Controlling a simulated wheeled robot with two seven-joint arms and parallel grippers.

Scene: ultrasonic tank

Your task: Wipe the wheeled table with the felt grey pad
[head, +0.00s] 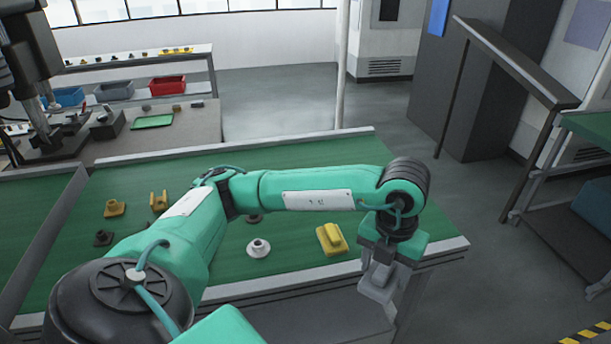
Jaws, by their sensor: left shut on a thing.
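My left arm reaches in from the lower left over a green-topped table (300,195). My left gripper (380,288) points down at the table's front right corner, and in the picture it overlaps the front edge. It is shut on a grey thing that blends with the grey fingers; this fits the felt grey pad, but its outline is hard to make out. Whether it touches anything below cannot be told. No wheels show under the green-topped table, so I cannot tell if it is the wheeled one. Another green-topped table (592,127) is cut off at the right edge. My right gripper is not in view.
On the green top are a yellow block (331,238), a pale round flanged part (258,248) and several yellow and dark parts at left. A dark railing (510,65) stands at right. Bins and a machine are at the back left. Open floor lies right of the table.

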